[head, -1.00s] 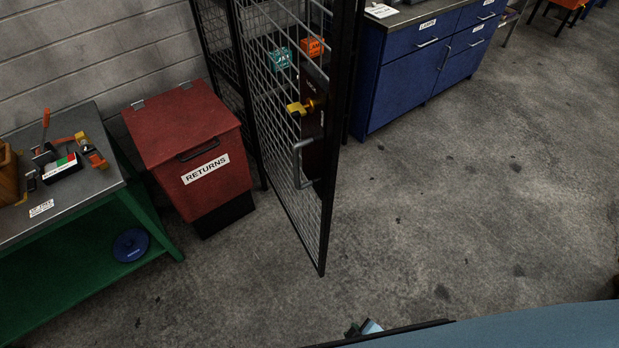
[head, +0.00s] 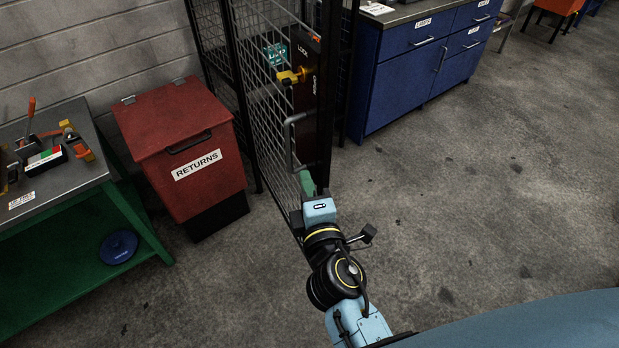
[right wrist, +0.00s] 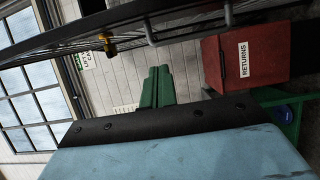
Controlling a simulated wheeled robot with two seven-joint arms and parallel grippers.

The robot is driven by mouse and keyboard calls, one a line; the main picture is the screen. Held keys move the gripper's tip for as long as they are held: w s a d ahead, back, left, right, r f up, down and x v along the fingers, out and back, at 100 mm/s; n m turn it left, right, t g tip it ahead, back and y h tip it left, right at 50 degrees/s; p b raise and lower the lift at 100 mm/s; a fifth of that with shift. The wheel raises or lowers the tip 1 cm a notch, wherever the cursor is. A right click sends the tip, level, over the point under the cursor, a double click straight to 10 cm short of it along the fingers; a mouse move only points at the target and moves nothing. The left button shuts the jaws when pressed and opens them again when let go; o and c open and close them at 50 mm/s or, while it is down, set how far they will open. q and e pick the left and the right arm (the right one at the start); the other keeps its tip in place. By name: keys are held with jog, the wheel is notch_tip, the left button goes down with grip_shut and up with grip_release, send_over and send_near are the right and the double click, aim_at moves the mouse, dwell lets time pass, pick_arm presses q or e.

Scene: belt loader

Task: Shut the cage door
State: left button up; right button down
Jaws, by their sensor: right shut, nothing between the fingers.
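The cage door (head: 266,125) is a black-framed wire mesh panel standing ajar in the head view, its free edge toward me. It carries a dark lock plate with a yellow knob (head: 292,76) and a grey pull handle (head: 291,143). My right gripper (head: 307,184) has green fingers, shut and empty, just below the handle by the door's free edge; I cannot tell whether they touch it. In the right wrist view the shut fingers (right wrist: 156,88) are below the door's dark frame, with the yellow knob (right wrist: 108,46) above left. My left gripper is out of view.
A red returns bin (head: 186,150) stands left of the door, beside a green workbench (head: 90,225) with tools. A blue cabinet (head: 408,80) stands behind to the right. The concrete floor (head: 480,200) at the right is clear.

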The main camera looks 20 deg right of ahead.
aim_at(316, 149)
jog(key=w+d+p, duration=0.1)
jog(key=w, duration=0.2)
jog(key=w+d+p, duration=0.1)
jog(key=w+d, duration=0.1)
jog(key=w+d+p, duration=0.1)
jog(key=w, duration=0.2)
jog(key=shift+w+d, duration=0.3)
jog(key=shift+w, duration=0.05)
